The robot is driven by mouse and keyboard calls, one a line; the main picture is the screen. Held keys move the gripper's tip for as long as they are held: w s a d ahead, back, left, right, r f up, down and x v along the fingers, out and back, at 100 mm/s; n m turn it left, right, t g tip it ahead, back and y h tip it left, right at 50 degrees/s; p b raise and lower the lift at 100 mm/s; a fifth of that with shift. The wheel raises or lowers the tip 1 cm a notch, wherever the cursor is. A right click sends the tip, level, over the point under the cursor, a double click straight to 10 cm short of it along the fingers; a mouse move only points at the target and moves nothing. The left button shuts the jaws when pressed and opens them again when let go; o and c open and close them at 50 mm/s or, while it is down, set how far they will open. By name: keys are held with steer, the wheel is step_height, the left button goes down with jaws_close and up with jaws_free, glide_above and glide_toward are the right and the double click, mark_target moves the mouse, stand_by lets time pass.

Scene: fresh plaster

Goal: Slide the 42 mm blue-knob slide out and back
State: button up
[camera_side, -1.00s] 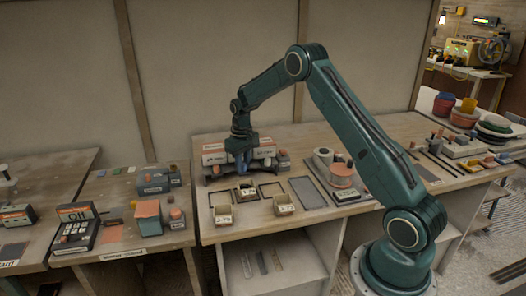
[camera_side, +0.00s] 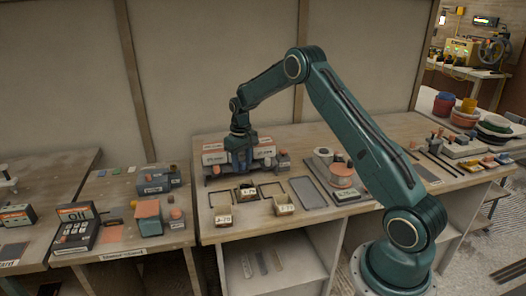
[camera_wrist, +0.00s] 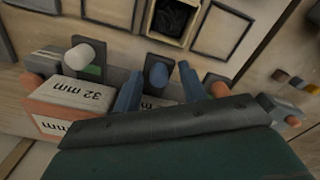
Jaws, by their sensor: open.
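In the wrist view, a blue knob (camera_wrist: 158,76) stands between the two blue fingers of my gripper (camera_wrist: 161,69). The fingers are apart, one on each side of the knob, with gaps; I cannot tell how deep they reach around it. The label behind the blue knob is mostly hidden by my gripper. In the side view, my gripper (camera_side: 240,168) is low in front of the row of labelled slides (camera_side: 213,158), hiding its middle.
An orange knob (camera_wrist: 220,89) is close right of the right finger. Small labelled trays (camera_side: 224,219) and a grey plate (camera_side: 308,192) lie on the bench in front. A round reddish part (camera_side: 341,170) stands to the right. Bare wood shows between them.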

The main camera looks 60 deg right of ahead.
steer(key=shift+r, duration=3.95)
